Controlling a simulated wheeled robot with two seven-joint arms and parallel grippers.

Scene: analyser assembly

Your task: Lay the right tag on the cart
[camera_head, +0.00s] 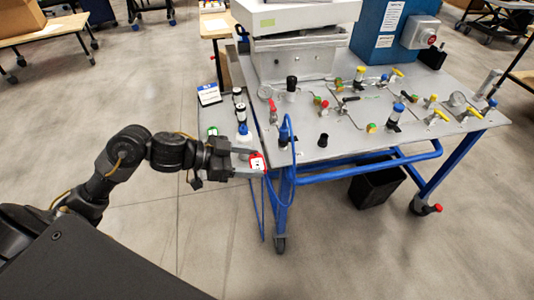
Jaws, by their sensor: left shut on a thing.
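My left gripper (246,161) reaches in from the left and is shut on a small red-and-white tag (258,163). The tag is at the front left corner of the cart (345,140), a grey-topped table on a blue frame. From this angle I cannot tell whether the tag touches the cart or hangs above its edge. A small green-and-white item (213,131), perhaps another tag, lies left of the cart's edge, behind the gripper. My right gripper is not in view.
Valves and fittings with coloured handles (393,115) cover much of the cart top. A blue hose (288,133) stands close to the gripper. Blue-and-white bottles (243,133) and a blue-and-white box (208,94) are behind it. A black bin (372,184) stands below.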

